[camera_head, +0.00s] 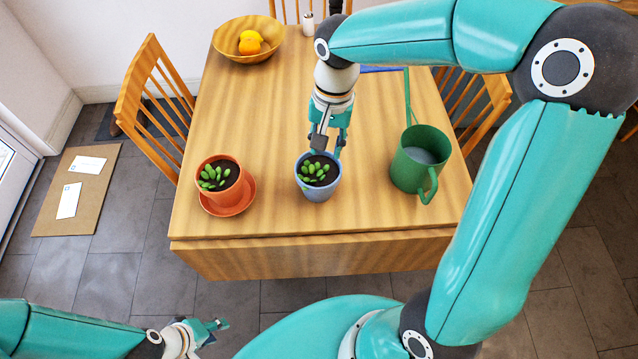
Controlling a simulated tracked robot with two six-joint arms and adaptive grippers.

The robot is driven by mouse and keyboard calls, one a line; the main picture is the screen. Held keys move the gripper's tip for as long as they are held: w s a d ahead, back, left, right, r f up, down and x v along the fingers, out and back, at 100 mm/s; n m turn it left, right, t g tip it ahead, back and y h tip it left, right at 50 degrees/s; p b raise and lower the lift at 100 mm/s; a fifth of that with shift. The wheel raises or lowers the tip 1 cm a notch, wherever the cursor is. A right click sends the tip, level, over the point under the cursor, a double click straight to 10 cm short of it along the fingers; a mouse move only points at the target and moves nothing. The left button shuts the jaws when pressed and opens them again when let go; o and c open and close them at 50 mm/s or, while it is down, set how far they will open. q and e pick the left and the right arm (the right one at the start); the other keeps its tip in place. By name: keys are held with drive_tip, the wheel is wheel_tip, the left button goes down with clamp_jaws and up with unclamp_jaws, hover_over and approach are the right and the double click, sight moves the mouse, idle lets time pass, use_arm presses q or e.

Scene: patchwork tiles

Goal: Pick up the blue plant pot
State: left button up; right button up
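The blue plant pot (318,190) stands upright on the wooden table near its front edge, with dark soil and a small green plant in it. My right gripper (328,146) reaches down from above at the pot's far rim. Its fingertips are at or just behind that rim. The view does not show whether they touch or close on it. My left gripper (216,333) is low at the bottom left, in front of the table and far from the pot. Its fingers look apart, with nothing between them.
An orange pot (228,190) on an orange saucer (246,202) stands left of the blue pot. A green watering can (408,172) stands to the right. A wooden bowl (232,54) with fruit is at the far left of the table (290,90). Chairs flank the table.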

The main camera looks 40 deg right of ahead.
wheel_tip(320, 180, up, 4)
drive_tip(key=s+d+m, duration=0.2)
drive_tip(key=d, duration=0.1)
hover_over(339, 174)
drive_tip(key=s, duration=0.1)
wheel_tip(339, 174, down, 11)
drive_tip(key=shift+h, duration=0.4)
drive_tip(key=shift+w+f+p, duration=0.2)
drive_tip(key=shift+w+f, duration=0.05)
drive_tip(key=shift+f, duration=1.05)
drive_tip(key=shift+w+f+p, duration=0.15)
drive_tip(key=shift+w+f, duration=0.05)
drive_tip(key=shift+f, duration=1.05)
clamp_jaws()
